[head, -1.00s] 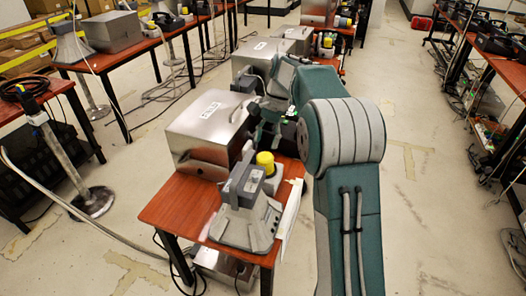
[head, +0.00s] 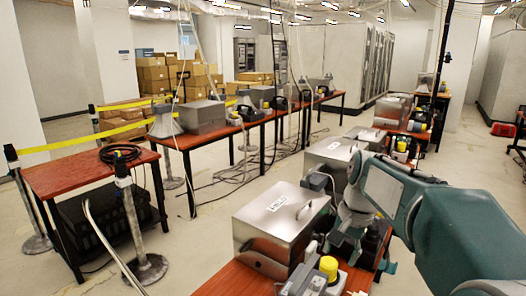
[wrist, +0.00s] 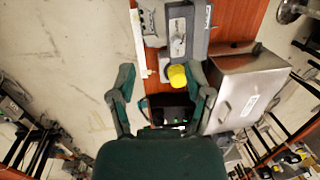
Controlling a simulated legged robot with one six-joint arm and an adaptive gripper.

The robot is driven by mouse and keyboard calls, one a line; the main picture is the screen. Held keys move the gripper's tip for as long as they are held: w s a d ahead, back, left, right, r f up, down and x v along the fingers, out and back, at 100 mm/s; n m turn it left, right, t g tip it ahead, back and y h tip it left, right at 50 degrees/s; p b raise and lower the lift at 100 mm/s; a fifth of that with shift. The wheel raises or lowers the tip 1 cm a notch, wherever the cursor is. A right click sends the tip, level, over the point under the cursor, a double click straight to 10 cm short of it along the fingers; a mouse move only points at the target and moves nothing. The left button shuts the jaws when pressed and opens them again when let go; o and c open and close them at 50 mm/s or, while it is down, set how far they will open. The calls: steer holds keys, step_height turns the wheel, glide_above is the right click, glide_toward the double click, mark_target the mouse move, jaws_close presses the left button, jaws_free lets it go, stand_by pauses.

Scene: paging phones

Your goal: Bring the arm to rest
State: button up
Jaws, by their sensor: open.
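My gripper (wrist: 160,72) is open and empty in the wrist view, its two green fingers spread wide apart. A yellow cap (wrist: 177,76) shows near the right finger, and a grey phone device (wrist: 185,28) lies beyond it on the red-brown table; I cannot tell how far below the fingers they are. In the head view my green arm reaches in from the right over the near table. The gripper end is there partly lost among the devices. The yellow cap also shows in the head view (head: 328,265).
A metal box (head: 281,222) sits on the near table (head: 240,281) left of my arm; it shows in the wrist view too (wrist: 240,90). More tables with boxes run into the distance. A post (head: 135,225) and cables stand left. Open floor (head: 205,225) lies between the table rows.

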steer(key=s+f+n+t+h, duration=0.1)
steer(key=s+n+t, duration=0.1)
steer(key=s, duration=0.8)
steer(key=s+a+f+n+t+h, duration=0.1)
steer(key=s+n+t, duration=0.2)
steer(key=s, duration=0.7)
steer(key=shift+s+a+f+n, duration=0.15)
steer(key=shift+s+f+n, duration=0.2)
steer(key=shift+n, duration=0.75)
steer(key=shift+w, duration=0.1)
